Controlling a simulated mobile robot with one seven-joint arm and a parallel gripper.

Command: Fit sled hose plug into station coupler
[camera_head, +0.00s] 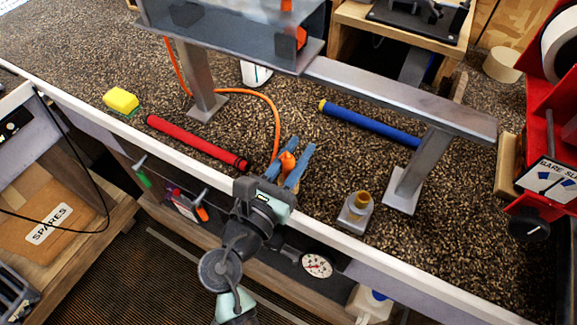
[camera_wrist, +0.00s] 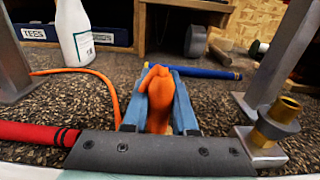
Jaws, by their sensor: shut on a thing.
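My gripper (camera_head: 290,163) is shut on the orange hose plug (camera_head: 287,160), its blue fingers on either side of it. In the wrist view the plug (camera_wrist: 159,97) stands between the fingers, its lower end partly hidden by the dark gripper body. The orange hose (camera_head: 273,112) runs from the plug back to the sled (camera_head: 240,30). The station coupler (camera_head: 357,208), a grey block with a brass-coloured top fitting, stands right of my gripper near the counter's front edge. The coupler also shows in the wrist view (camera_wrist: 277,122), at right, apart from the plug.
A red grip (camera_head: 198,142) lies left of my gripper and a blue grip (camera_head: 370,124) lies behind the coupler. A metal post with a foot plate (camera_head: 403,193) stands close right of the coupler. A yellow sponge (camera_head: 121,100) and a white bottle (camera_head: 255,74) are farther back.

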